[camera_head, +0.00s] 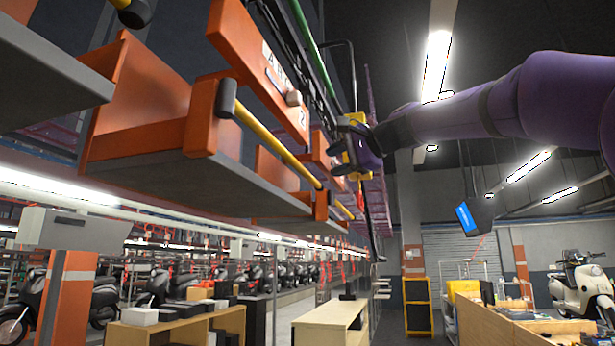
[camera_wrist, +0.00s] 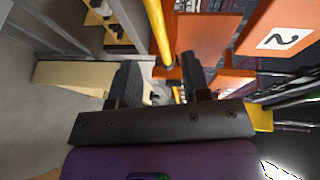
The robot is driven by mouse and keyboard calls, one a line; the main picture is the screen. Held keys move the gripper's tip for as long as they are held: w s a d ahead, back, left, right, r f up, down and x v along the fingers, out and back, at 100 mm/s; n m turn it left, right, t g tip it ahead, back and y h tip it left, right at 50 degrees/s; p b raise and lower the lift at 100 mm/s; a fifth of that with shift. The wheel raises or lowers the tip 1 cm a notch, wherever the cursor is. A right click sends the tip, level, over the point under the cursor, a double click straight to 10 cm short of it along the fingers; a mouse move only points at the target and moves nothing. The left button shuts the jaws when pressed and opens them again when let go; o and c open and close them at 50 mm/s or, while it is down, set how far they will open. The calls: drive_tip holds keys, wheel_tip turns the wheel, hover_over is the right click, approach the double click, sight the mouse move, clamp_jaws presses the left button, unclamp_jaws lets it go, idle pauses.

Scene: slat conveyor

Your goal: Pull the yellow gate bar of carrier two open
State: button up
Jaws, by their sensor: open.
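The yellow gate bar (camera_head: 275,146) runs along the open side of an orange carrier (camera_head: 150,90) with a grey floor, at upper left in the head view. A plate with a 2 sits above the bar. The bar has a dark end cap at its near end and meets an orange bracket at its far end. My gripper (camera_head: 341,158) is open and empty, just right of the bar's far end. In the wrist view the bar (camera_wrist: 157,27) runs down toward the gap between my open fingers (camera_wrist: 160,64). I cannot tell whether its end lies between them.
The white number 2 plate (camera_wrist: 283,38) is at upper right in the wrist view. Another carrier's grey floor (camera_head: 55,75) is at far left. Below are a light wooden bench (camera_head: 330,328) and parked scooters. The space under my arm is open.

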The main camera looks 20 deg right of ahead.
sight(310, 174)
drive_tip(key=x, duration=0.9)
drive_tip(key=shift+a+f, duration=0.1)
clamp_jaws()
